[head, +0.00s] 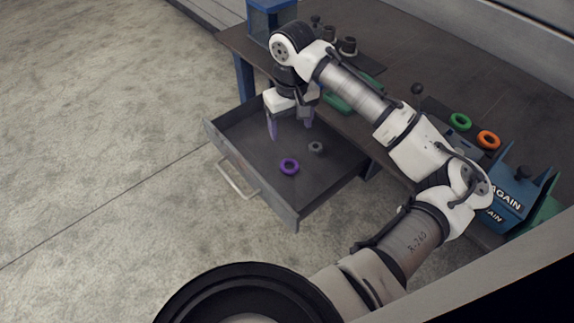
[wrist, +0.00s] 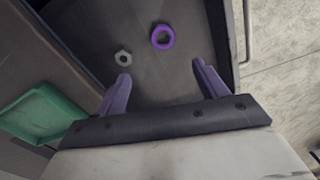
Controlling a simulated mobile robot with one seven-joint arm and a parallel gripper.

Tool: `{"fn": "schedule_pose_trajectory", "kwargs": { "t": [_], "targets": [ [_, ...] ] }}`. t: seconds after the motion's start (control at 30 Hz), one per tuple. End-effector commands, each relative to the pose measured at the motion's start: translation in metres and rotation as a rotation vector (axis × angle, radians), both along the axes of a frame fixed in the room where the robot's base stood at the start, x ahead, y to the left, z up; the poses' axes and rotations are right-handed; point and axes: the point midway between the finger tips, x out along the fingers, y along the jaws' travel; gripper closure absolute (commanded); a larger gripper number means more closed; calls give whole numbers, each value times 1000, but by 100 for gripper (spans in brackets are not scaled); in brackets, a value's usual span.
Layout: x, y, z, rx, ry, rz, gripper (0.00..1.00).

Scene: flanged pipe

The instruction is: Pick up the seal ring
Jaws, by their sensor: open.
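A purple ring (head: 289,167), which looks like the seal ring, lies flat in the open drawer (head: 330,178). It also shows in the wrist view (wrist: 162,37), ahead of the fingers and a little right of the middle. A grey nut (head: 316,147) lies in the drawer beside it and also shows in the wrist view (wrist: 123,57). My gripper (head: 290,129) is above the drawer, with its two purple fingers pointing down. In the wrist view, my gripper (wrist: 160,82) is open and empty, apart from the ring.
The drawer's handle (head: 238,181) sticks out at the front. On the bench, a green ring (head: 460,121) and an orange ring (head: 488,140) lie near a blue bin (head: 508,199). A green tray (wrist: 36,115) lies beside the drawer. Most of the drawer floor is clear.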

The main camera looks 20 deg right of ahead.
Motion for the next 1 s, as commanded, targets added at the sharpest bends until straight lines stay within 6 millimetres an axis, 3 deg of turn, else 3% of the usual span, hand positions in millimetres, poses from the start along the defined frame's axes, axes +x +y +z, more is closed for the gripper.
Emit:
{"fn": "schedule_pose_trajectory", "kwargs": {
  "t": [0.33, 0.63, 0.9, 1.0],
  "targets": [
    [0, 1, -64, 1, -2, 2, 28],
    [-1, 3, -87, 0, -3, 3, 28],
    [-5, 7, -125, 0, -2, 2, 28],
    [-4, 8, -130, 1, -4, 3, 28]
  ]
}}
